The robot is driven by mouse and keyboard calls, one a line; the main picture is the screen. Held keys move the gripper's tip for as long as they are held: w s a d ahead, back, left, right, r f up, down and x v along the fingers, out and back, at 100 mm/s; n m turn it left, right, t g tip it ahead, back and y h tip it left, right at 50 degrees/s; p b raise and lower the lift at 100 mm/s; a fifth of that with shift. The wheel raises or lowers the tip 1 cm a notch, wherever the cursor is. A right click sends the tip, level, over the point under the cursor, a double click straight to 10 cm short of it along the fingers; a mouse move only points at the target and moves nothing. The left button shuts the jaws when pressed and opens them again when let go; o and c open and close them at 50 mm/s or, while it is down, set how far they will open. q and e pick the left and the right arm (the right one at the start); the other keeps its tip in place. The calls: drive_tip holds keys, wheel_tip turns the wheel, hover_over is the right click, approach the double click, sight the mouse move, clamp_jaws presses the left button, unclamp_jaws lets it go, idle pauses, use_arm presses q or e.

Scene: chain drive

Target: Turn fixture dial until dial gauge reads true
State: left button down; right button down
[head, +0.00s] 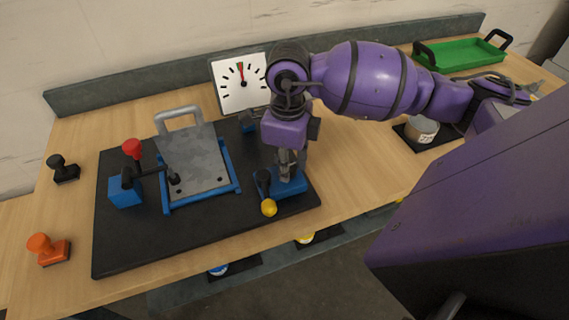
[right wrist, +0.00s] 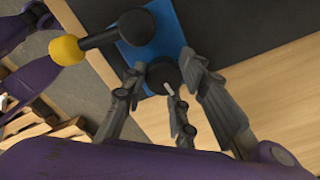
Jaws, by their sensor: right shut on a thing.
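The fixture dial (right wrist: 160,74) is a round black knob with a white line, on a blue block (right wrist: 165,28). My right gripper (right wrist: 157,100) comes down from above and its fingers are shut around the dial. In the head view my right gripper (head: 287,172) stands over the same blue block (head: 292,188) and hides the dial. The dial gauge (head: 232,98) is a white panel with black ticks behind the black board. Its red needle points nearly straight up, by a small green mark at the top. My left gripper is not in view.
A black lever with a yellow ball (head: 268,208) juts from the blue block beside my gripper. The black board (head: 130,245) carries a grey plate (head: 198,162) in a blue frame and a red-knobbed clamp (head: 132,148). Orange (head: 48,250) and black (head: 65,170) stamp-like pieces stand left.

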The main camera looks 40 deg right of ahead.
drive_tip(key=shift+s+a+f+n, duration=0.15)
drive_tip(key=shift+f+n, duration=0.1)
drive_tip(key=shift+n, duration=0.25)
drive_tip(key=shift+r, duration=0.1)
drive_tip(key=c, duration=1.5)
unclamp_jaws()
drive_tip(key=shift+s+r, duration=0.1)
drive_tip(key=shift+c, duration=0.2)
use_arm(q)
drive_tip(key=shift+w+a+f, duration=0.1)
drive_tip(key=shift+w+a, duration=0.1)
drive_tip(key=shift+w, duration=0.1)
